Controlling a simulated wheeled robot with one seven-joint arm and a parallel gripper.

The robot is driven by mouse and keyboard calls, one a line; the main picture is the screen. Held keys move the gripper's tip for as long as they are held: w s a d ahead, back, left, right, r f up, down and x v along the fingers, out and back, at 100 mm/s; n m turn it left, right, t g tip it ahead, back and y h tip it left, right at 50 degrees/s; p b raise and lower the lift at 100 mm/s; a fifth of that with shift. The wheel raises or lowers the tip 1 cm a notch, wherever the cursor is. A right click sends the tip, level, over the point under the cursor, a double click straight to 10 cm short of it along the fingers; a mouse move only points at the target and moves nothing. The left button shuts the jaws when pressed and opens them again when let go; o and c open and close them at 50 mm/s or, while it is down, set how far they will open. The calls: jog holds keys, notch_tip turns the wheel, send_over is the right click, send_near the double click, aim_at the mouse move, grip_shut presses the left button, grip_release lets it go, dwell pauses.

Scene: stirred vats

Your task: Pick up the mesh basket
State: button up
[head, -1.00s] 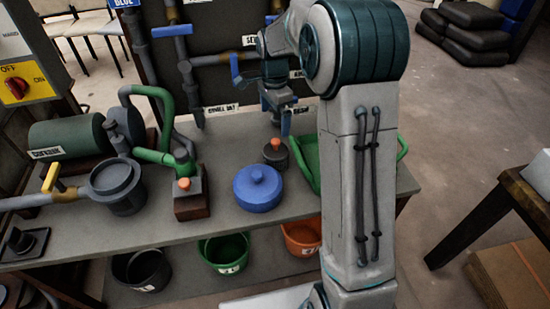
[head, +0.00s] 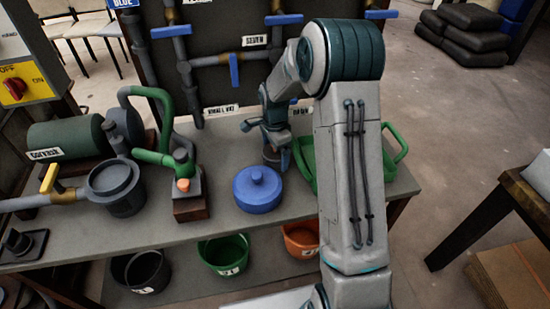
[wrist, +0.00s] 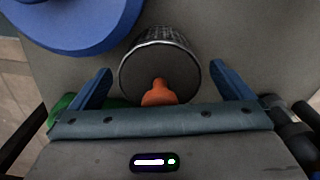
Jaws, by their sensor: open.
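The mesh basket (wrist: 160,62) is a small dark round container with a mesh side and an orange knob on top. In the wrist view it lies between and just beyond the two blue fingers of my gripper (wrist: 168,88), which are open, with a gap on each side. In the head view my gripper (head: 270,140) points down over the basket (head: 271,158), hiding most of it. The basket stands on the grey bench, right of and behind the blue lidded pot.
The blue lidded pot (head: 257,189) stands close to the basket, and also shows in the wrist view (wrist: 75,22). A green tray (head: 307,165) is to the right. A green-piped pump (head: 165,155) and grey vat (head: 116,187) are left. Pipes with blue handles (head: 234,70) rise behind.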

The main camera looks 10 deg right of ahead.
jog(key=c, duration=1.1)
